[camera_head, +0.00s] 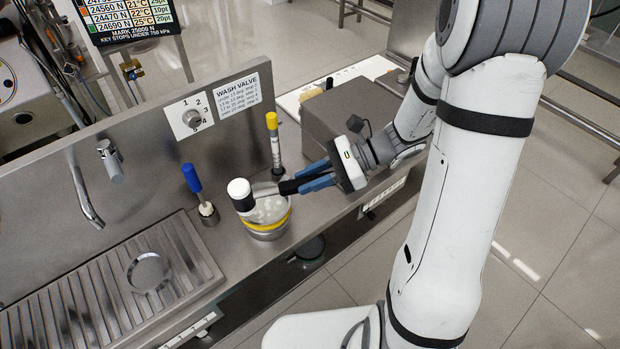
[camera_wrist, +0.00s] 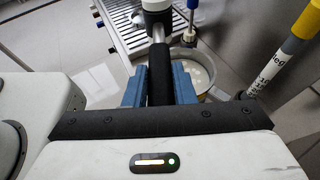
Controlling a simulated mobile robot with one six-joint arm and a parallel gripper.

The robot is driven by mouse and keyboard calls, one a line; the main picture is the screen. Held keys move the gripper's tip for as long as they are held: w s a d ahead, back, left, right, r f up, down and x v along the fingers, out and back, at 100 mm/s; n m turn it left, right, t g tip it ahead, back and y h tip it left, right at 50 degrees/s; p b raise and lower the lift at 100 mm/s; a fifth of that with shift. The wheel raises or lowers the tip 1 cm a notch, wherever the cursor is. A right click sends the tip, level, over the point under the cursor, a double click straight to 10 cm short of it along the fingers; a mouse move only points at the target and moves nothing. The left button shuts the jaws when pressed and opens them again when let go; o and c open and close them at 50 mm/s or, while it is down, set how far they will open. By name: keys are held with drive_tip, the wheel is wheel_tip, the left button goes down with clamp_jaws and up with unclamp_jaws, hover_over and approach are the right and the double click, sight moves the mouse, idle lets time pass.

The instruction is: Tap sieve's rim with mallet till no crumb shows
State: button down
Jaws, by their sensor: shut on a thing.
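My gripper (camera_head: 302,181) is shut on the black handle of the mallet (camera_head: 240,194), which also shows in the wrist view (camera_wrist: 159,70). The mallet's head is black with a white face and sits at the left edge of the sieve. I cannot tell whether it touches the rim. The sieve (camera_head: 276,226) is a round metal vessel with a yellow band, standing on the steel counter. Pale crumbs (camera_head: 270,207) show inside it, and also in the wrist view (camera_wrist: 199,73). The mallet and gripper hide part of the sieve's rim and mesh.
A blue-handled brush (camera_head: 193,180) stands in a small holder left of the sieve. A yellow-capped labelled stick (camera_head: 273,140) stands behind it. A steel box (camera_head: 340,125) is close behind my gripper. A ribbed drainer (camera_head: 110,285) and tap (camera_head: 85,190) lie left.

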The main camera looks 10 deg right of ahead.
drive_tip(key=shift+r, duration=0.15)
drive_tip(key=shift+y+b, duration=0.35)
drive_tip(key=shift+y, duration=0.05)
idle(0.4)
wheel_tip(320, 180, down, 6)
drive_tip(key=b, duration=0.5)
wheel_tip(320, 180, up, 5)
drive_tip(key=p, duration=0.4)
drive_tip(key=shift+p, duration=0.75)
